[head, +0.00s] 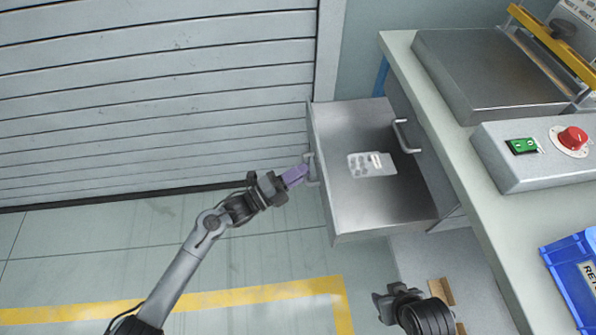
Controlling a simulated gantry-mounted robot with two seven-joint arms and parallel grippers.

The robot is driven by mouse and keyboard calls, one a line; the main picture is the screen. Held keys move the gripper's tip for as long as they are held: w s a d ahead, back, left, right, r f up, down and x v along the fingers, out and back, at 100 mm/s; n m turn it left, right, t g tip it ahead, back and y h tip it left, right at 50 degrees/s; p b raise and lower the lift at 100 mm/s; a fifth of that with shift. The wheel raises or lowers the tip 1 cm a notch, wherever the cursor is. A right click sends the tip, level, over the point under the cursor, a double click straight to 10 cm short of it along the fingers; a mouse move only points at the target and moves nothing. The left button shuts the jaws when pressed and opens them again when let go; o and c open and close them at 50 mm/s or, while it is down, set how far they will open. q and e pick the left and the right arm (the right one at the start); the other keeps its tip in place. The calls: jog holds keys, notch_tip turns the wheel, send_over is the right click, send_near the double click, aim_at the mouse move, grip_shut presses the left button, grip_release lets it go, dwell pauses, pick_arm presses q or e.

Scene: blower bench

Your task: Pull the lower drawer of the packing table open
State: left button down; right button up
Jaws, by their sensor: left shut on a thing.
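The lower drawer (345,220) of the packing table (480,232) stands pulled well out to the left, its metal inside showing. Its bar handle (310,160) is on the drawer's left-facing front. My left gripper (304,172), with purple fingers, is shut on this handle. A flat pale item with grey marks (372,164) lies in the drawer. The upper drawer's handle (405,137) shows above the open drawer, and that drawer looks closed. My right gripper (388,302) is below the drawer, apart from it; its fingers are too unclear to judge.
On the tabletop are a metal sealing machine (490,75), a grey control box (535,155) with a green switch and red knob, and a blue bin (575,270). A slatted shutter (150,110) stands at the left. The floor left of the drawer is clear, with yellow lines.

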pick_arm(q)
jog(key=shift+a, duration=0.15)
jog(key=c, duration=1.2)
grip_release()
jog(key=shift+o, duration=0.2)
jog(key=p+v, duration=0.3)
jog(key=v, duration=0.7)
jog(key=shift+s+a+p, duration=0.15)
jog(key=shift+a+p, duration=0.2)
jog(key=shift+p, duration=0.05)
jog(key=shift+f, duration=0.15)
